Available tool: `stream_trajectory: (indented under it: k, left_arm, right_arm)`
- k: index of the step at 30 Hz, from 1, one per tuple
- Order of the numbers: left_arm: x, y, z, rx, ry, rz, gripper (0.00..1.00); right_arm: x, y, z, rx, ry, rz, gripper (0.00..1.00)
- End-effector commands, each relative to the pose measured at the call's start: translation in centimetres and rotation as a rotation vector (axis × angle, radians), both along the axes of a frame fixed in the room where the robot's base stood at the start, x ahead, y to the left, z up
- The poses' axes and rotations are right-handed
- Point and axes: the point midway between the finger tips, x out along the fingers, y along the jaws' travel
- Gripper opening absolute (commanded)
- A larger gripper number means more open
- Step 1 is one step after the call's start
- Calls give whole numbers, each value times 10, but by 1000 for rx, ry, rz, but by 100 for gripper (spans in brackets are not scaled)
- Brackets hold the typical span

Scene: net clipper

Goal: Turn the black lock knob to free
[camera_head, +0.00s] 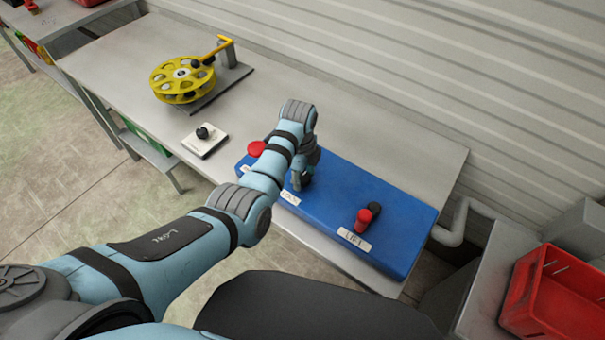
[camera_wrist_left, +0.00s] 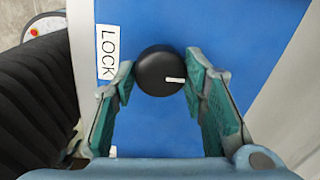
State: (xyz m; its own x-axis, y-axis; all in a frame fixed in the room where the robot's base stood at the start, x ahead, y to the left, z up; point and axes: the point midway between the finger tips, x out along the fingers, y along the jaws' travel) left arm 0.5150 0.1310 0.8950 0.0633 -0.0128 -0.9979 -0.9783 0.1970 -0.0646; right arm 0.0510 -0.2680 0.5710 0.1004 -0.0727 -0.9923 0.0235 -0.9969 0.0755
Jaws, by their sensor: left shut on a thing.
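The black lock knob (camera_wrist_left: 158,66) is round with a white pointer line, which points to the right in the left wrist view. It sits on a blue box (camera_head: 390,208) beside a white label (camera_wrist_left: 107,52) reading LOCK. My left gripper (camera_wrist_left: 159,80) is shut on the knob, with one finger pad on each side of it. In the head view the left gripper (camera_head: 302,180) reaches down onto the box, and my arm and fingers mostly hide the knob. My right gripper is in neither view.
On the same box are a red button (camera_head: 256,148), partly beside my arm, and a red and black control (camera_head: 362,222) by the LIFT label. A yellow wheel (camera_head: 182,78) and a white plate (camera_head: 198,146) with a black knob are left. A red crate (camera_head: 555,290) stands right.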

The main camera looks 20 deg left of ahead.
Motion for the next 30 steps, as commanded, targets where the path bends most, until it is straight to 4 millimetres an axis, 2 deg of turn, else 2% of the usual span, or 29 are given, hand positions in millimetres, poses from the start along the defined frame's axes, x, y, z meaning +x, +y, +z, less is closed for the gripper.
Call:
stream_trajectory:
  k: [11, 19, 30]
  left_arm:
    - [-1, 0, 2, 1, 5, 200, 11]
    - [-1, -1, 1, 2, 6, 449, 11]
    - [0, -1, 0, 2, 4, 801, 11]
  right_arm:
    - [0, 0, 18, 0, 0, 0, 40]
    - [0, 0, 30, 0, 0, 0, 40]
    - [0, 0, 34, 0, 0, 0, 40]
